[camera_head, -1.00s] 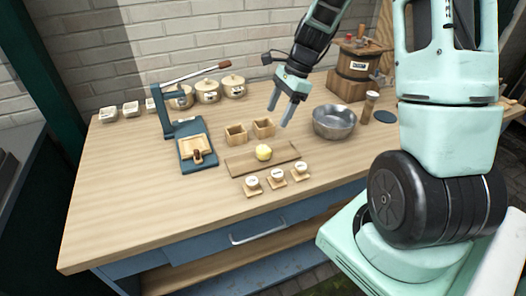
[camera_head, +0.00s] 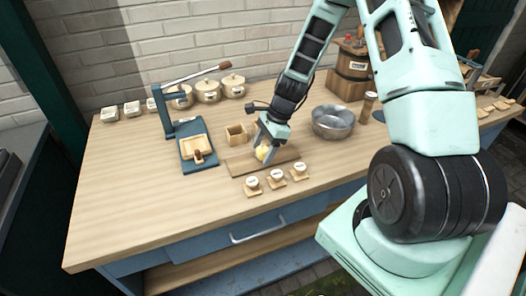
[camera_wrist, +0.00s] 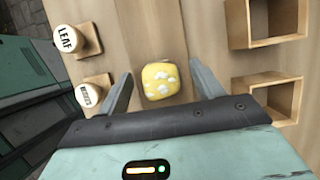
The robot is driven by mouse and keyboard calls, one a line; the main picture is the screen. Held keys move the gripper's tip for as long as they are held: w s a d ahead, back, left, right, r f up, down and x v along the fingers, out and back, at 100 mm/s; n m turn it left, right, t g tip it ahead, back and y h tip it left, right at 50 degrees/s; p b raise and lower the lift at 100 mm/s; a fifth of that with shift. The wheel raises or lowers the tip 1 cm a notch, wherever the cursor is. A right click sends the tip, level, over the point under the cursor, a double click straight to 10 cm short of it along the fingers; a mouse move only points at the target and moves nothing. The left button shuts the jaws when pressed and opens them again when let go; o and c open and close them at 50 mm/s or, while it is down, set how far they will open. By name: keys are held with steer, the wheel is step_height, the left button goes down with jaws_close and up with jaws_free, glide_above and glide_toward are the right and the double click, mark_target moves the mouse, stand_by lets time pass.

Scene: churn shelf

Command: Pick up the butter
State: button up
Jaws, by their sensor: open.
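The butter (camera_head: 262,153) is a small pale yellow lump on a flat wooden board (camera_head: 238,165) in the middle of the bench. In the wrist view the butter (camera_wrist: 160,80) shows pale patches on its top and sits between the two fingers. My gripper (camera_head: 262,156) is open and pointed down around the butter; in the wrist view its fingers (camera_wrist: 162,88) stand on either side, with a visible gap on each side. The gripper partly hides the butter in the head view.
Several stamps (camera_head: 276,178) with round labelled tops stand just in front of the board. A wooden box (camera_head: 236,135) stands behind it, with a metal bowl (camera_head: 332,122) to the right. A blue lever press (camera_head: 192,140) stands left. The bench's left front is clear.

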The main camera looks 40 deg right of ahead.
steer(key=shift+f, duration=0.15)
steer(key=c, duration=1.1)
steer(key=shift+o, duration=0.2)
